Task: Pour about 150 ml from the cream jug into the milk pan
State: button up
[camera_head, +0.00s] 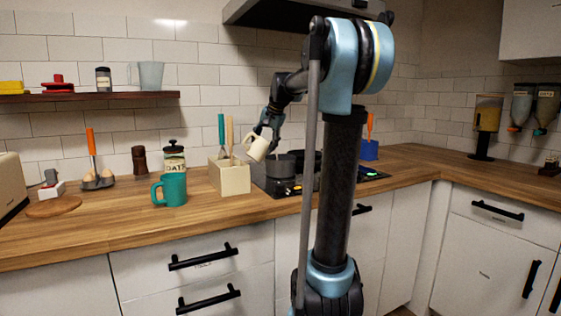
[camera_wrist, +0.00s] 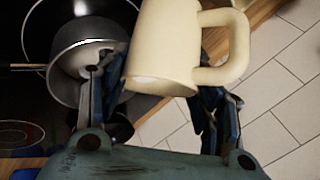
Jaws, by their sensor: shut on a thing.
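The cream jug (camera_head: 257,148) is held tilted in the air by my gripper (camera_head: 265,132), just left of and above the grey milk pan (camera_head: 281,166) on the hob. In the wrist view the jug (camera_wrist: 172,45) sits between the fingers of my gripper (camera_wrist: 165,92), with its handle to the right. The milk pan (camera_wrist: 66,82) shows to its left, with a pale patch inside it. My gripper is shut on the jug. I cannot see a stream between jug and pan, and the level in the jug is hidden.
A cream utensil box (camera_head: 230,180) stands close left of the hob (camera_head: 372,173). A teal mug (camera_head: 172,190) and an oats jar (camera_head: 174,156) stand further left. The right counter's near part is clear.

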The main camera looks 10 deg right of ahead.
jog(key=shift+w+d+r+m+y+p, duration=0.25)
jog(key=shift+d+r+y+p, duration=0.2)
jog(key=shift+y+p, duration=0.45)
dwell(0.9)
jog(key=shift+s+f, duration=0.1)
jog(key=shift+s+a+f+h, duration=0.15)
jog(key=shift+a+f+h, duration=0.15)
jog(key=shift+a+h, duration=0.35)
jog(key=shift+s+a+f+h, duration=0.15)
jog(key=shift+a+f+h, duration=0.15)
jog(key=shift+h, duration=0.55)
jog(key=shift+a+n, duration=0.1)
jog(key=shift+n, duration=0.35)
